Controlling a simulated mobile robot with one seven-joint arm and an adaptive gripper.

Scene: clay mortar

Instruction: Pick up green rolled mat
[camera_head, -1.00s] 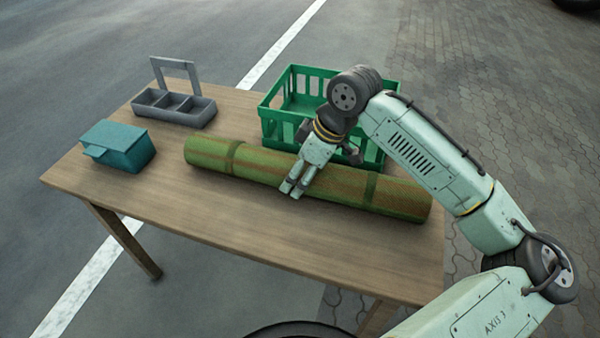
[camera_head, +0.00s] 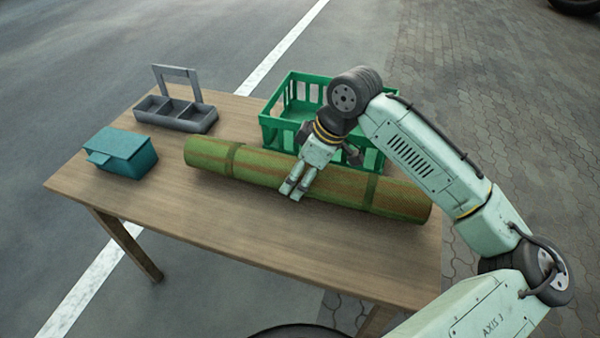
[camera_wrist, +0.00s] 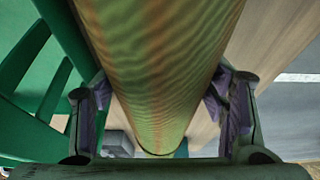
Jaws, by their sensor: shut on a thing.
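The green rolled mat (camera_head: 262,167) lies lengthwise on the wooden table, with brownish streaks and darker bands around it. My gripper (camera_head: 294,190) is over the middle of the mat, its visible fingers reaching down the near side. In the wrist view the mat (camera_wrist: 160,70) runs between the two fingers of my gripper (camera_wrist: 165,110), one on each side. The gripper is shut on the mat. Its far finger is hidden behind the mat in the head view.
A green crate (camera_head: 270,131) stands right behind the mat; its slatted wall (camera_wrist: 40,75) is close beside a finger. A grey compartment tray with a handle (camera_head: 176,120) and a teal box (camera_head: 122,152) are at the left. The front of the wooden table (camera_head: 220,222) is clear.

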